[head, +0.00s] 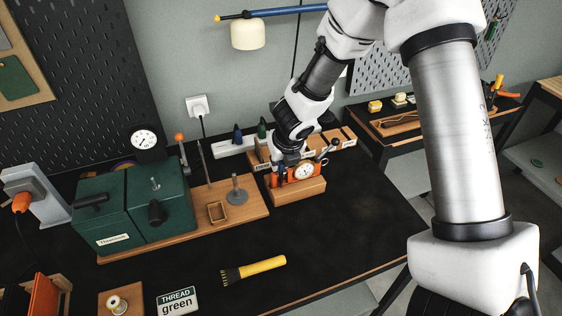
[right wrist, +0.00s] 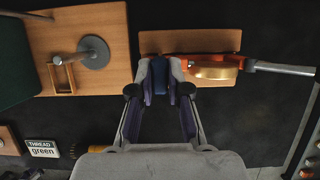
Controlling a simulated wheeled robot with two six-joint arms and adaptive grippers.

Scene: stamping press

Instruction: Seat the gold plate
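An orange tool with a round white dial (head: 304,171) sits on a wooden block (head: 300,192) at the middle of the bench. In the right wrist view a gold-coloured curved piece (right wrist: 215,72) shows on the orange part, perhaps the dial's rim. I cannot make out a separate gold plate. My right gripper (head: 283,168) is at the left end of this block. In the right wrist view its fingers (right wrist: 160,68) are closed about a blue piece (right wrist: 158,78) at the block's edge; its lower end is hidden. My left gripper is not in view.
Left of the block, a wooden board (head: 178,222) carries a green machine (head: 150,205), a grey disc with a post (head: 237,195) and a small wooden frame (head: 217,212). A yellow brush (head: 255,269) and a green-lettered sign (head: 177,301) lie in front. The bench's front right is clear.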

